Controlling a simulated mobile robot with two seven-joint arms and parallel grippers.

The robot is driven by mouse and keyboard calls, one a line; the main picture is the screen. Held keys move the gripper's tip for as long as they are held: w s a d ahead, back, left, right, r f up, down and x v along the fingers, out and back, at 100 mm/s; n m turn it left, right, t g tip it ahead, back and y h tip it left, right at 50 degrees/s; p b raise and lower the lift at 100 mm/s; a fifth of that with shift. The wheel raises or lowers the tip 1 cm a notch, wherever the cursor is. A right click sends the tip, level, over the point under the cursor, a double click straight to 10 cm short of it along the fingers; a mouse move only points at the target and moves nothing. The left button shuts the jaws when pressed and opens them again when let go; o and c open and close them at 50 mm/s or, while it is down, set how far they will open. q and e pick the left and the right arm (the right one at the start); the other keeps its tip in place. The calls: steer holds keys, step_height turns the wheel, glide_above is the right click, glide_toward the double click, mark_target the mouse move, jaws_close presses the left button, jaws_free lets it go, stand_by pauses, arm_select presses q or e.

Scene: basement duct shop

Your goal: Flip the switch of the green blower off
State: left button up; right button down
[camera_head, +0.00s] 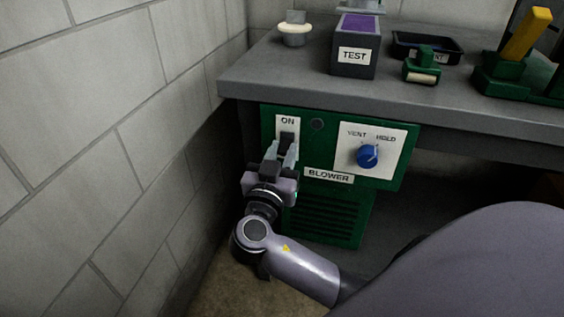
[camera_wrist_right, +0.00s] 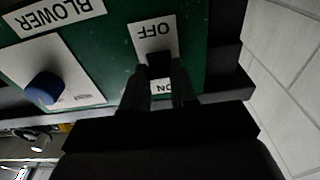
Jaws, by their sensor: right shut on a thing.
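The green blower (camera_head: 330,222) is a green panel with a "BLOWER" label and louvres, mounted under the front edge of the bench. Its black switch (camera_head: 287,138) sits on a white plate at the panel's upper left; "ON" shows above it. In the right wrist view, which is upside down, the switch (camera_wrist_right: 160,69) lies between the words "OFF" and "ON". My right gripper (camera_head: 281,157) is shut on the switch, its fingers on either side of it. The fingers partly hide the switch, so I cannot tell which way it is set. My left gripper is out of view.
A blue knob (camera_head: 367,156) marked "VENT" and "HOLD" is right of the switch. A block wall (camera_head: 130,110) stands close on the left. The grey bench (camera_head: 300,88) above holds a "TEST" box (camera_head: 354,57), a black tray (camera_head: 450,47) and green tools.

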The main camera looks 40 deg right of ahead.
steer(key=shift+h, duration=0.3)
steer(key=c, duration=0.9)
jaws_free()
steer(key=shift+v, duration=3.6)
steer(key=shift+d, duration=0.1)
